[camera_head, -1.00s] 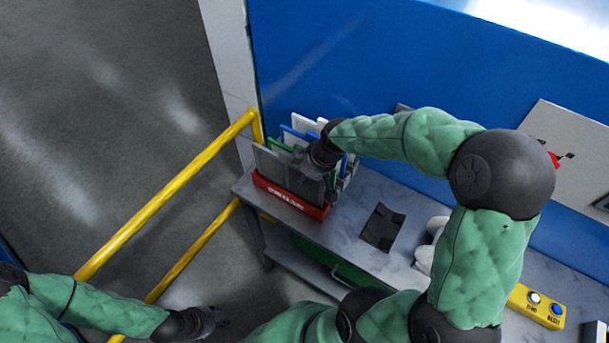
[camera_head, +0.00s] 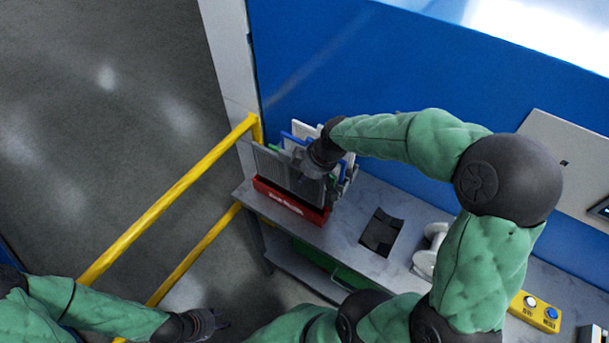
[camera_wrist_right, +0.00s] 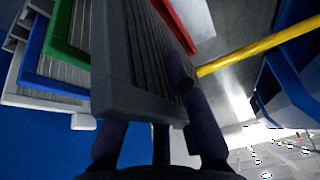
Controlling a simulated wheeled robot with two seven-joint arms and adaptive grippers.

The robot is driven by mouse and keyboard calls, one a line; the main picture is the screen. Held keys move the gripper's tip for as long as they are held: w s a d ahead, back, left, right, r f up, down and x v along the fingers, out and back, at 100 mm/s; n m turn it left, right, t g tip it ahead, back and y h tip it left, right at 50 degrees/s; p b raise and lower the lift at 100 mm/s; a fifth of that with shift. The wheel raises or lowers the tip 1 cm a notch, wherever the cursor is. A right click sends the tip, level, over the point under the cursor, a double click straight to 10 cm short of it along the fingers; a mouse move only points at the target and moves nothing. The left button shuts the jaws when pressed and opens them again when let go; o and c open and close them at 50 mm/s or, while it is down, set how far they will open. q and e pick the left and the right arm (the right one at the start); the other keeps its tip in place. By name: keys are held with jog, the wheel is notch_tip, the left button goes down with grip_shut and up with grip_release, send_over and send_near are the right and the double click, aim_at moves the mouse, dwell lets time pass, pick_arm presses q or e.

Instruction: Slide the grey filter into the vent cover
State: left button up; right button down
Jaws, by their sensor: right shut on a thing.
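The grey filter (camera_head: 282,168) is a flat ribbed panel standing upright at the front of a red-fronted rack (camera_head: 290,201) on the bench. My right gripper (camera_head: 312,176) is shut on its right end. In the right wrist view the grey filter (camera_wrist_right: 118,62) fills the middle, with dark fingers of the right gripper (camera_wrist_right: 160,100) on either side of it. Whether its lower edge is clear of the rack cannot be told. My left gripper (camera_head: 212,322) hangs low at the lower left, away from the rack; its finger gap is unclear. I cannot identify the vent cover for certain.
Green (camera_wrist_right: 68,36), blue (camera_wrist_right: 38,62) and white framed filters stand beside the grey one. A dark square (camera_head: 381,232) and a white object (camera_head: 430,250) lie on the bench. Yellow rails (camera_head: 175,190) run at the left; a blue wall stands behind.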

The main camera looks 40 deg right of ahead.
jog(key=shift+r+p, duration=1.3)
jog(key=shift+r, duration=0.75)
dwell(0.7)
